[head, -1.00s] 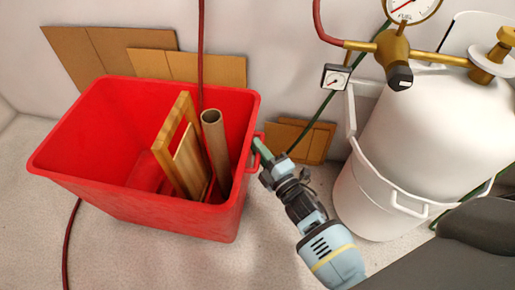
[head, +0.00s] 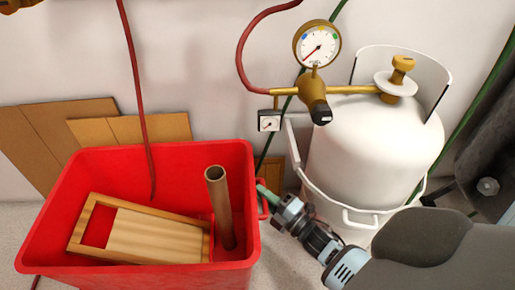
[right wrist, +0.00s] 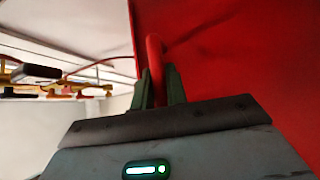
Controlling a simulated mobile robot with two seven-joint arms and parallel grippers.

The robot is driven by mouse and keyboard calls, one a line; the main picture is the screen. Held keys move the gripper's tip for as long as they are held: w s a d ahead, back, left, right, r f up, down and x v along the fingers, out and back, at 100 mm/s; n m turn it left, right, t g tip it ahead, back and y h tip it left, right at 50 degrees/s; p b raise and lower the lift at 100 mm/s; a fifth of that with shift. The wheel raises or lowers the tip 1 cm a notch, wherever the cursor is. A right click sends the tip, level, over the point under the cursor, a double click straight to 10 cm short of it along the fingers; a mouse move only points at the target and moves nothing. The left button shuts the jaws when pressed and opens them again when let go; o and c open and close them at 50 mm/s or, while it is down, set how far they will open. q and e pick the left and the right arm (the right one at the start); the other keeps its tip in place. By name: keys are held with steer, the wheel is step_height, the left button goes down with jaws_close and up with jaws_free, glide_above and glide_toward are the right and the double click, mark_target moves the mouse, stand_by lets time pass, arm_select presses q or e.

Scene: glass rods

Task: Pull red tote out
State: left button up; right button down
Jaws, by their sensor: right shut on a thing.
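The red tote (head: 110,166) stands on the floor at the left of the head view, its near side cut off by the frame's bottom. It holds a wooden frame-like piece (head: 140,235) lying down and a brown tube (head: 220,205) standing upright. My right gripper (head: 266,193) is at the tote's right side. In the right wrist view its two green fingers (right wrist: 160,88) are shut on the tote's red handle (right wrist: 155,58), with the tote wall (right wrist: 240,60) beside them. My left gripper is not in view.
A white gas tank (head: 365,150) in a white handled container (head: 352,215) stands close to the right of the tote, with a gauge (head: 317,44) above. A red hose (head: 132,80) hangs down over the tote. Cardboard sheets (head: 55,135) lean on the wall behind.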

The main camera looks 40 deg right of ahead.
steer(key=shift+f, duration=0.1)
steer(key=c, duration=1.4)
jaws_free()
steer(key=shift+s, duration=0.1)
steer(key=r+p+v, duration=0.1)
steer(key=v, duration=0.6)
steer(key=shift+s+f, duration=0.35)
steer(key=shift+f, duration=0.1)
steer(key=shift+d, duration=0.1)
